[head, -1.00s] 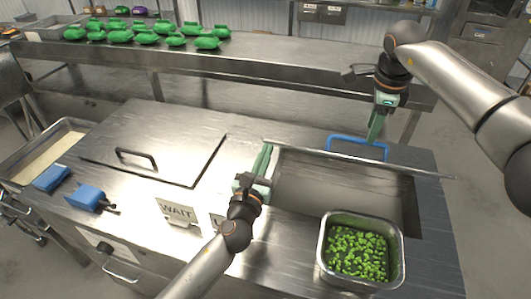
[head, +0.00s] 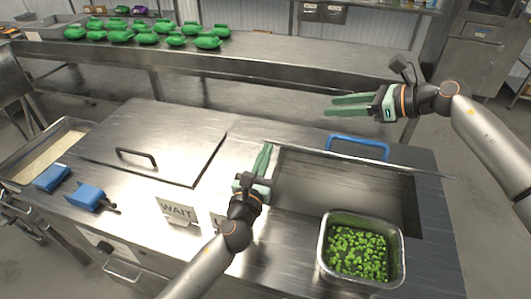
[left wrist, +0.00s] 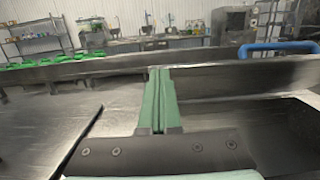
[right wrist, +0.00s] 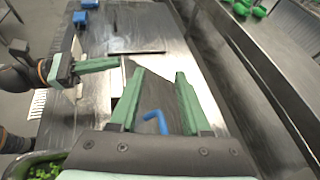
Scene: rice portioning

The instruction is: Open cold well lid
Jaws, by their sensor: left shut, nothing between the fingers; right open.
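The right-hand well (head: 345,185) in the steel counter is uncovered. A thin metal lid edge (head: 420,172) runs along its back, with a blue handle (head: 357,143) beyond it; the lid seems raised there, its angle unclear. The blue handle also shows in the left wrist view (left wrist: 280,47) and the right wrist view (right wrist: 156,120). My left gripper (head: 267,148) is shut and empty at the well's left edge, its fingers together in the left wrist view (left wrist: 160,70). My right gripper (head: 328,105) is open and empty, pointing left above and behind the handle.
A flat lid with a black handle (head: 136,156) covers the counter's left part. A steel pan of green pieces (head: 325,260) stands at the well's front right. Green items (head: 147,38) line the back table.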

